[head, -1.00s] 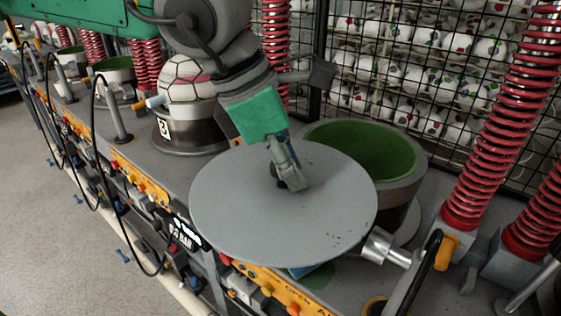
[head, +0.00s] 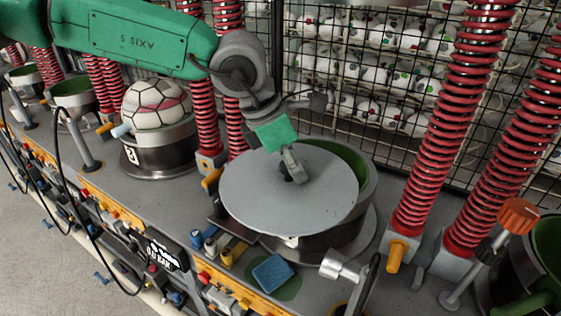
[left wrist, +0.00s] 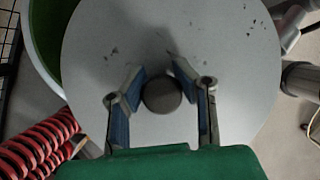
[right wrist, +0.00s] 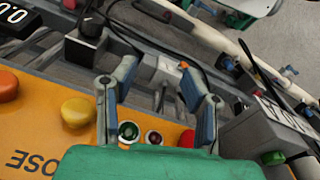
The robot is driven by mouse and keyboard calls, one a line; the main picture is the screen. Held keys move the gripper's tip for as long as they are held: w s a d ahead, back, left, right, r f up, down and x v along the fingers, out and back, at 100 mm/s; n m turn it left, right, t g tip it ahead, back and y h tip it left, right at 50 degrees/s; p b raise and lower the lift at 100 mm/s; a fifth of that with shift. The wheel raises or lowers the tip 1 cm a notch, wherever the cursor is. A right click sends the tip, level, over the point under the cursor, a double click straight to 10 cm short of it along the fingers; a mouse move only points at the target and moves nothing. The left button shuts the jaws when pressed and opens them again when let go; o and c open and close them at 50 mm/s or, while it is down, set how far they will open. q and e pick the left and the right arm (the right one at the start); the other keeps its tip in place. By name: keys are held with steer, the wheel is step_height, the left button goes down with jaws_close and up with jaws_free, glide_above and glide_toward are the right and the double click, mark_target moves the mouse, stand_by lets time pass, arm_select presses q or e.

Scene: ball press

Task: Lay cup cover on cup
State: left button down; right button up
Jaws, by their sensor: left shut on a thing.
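The cup cover (head: 265,205) is a flat round grey plate with a dark knob in its middle. My left gripper (head: 290,172) is shut on this knob; in the left wrist view its two fingers (left wrist: 160,78) stand on both sides of the knob (left wrist: 162,95). The cover is over the front left of the cup (head: 366,188). A crescent of the cup's green inside (head: 345,160) shows at the back right. I cannot tell whether the cover touches the rim. My right gripper (right wrist: 158,72) is open and empty above an orange button panel; it is outside the head view.
A neighbouring cup holds a white ball (head: 155,105) at left. Red springs (head: 460,110) stand right of the cup, with a black mesh fence (head: 350,75) behind. A blue pad (head: 272,273) lies in front. An orange knob (head: 518,214) is at right.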

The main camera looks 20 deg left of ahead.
mark_target(318, 153)
arm_select(q)
steer(key=w+p, duration=0.1)
steer(key=w+d+p, duration=0.2)
steer(key=w, duration=0.1)
steer(key=shift+d+r, duration=0.25)
steer(key=shift+r, duration=0.05)
steer(key=w, duration=0.3)
steer(key=w+a, duration=0.1)
steer(key=shift+w+a+f+p, duration=0.1)
steer(key=shift+w+f+p, duration=0.2)
steer(key=shift+w+p, duration=0.1)
steer(key=shift+w+d+f, duration=0.6)
steer(key=shift+w+d, duration=0.05)
steer(key=shift+w, duration=0.15)
steer(key=shift+w+d+f, duration=0.55)
steer(key=shift+w+d, duration=0.1)
steer(key=shift+w, duration=0.15)
arm_select(e)
steer(key=shift+d+r, duration=0.2)
steer(key=shift+r, duration=0.5)
steer(key=shift+d+r, duration=0.2)
steer(key=shift+r, duration=0.5)
steer(key=shift+d+r, duration=0.2)
steer(key=shift+r, duration=0.5)
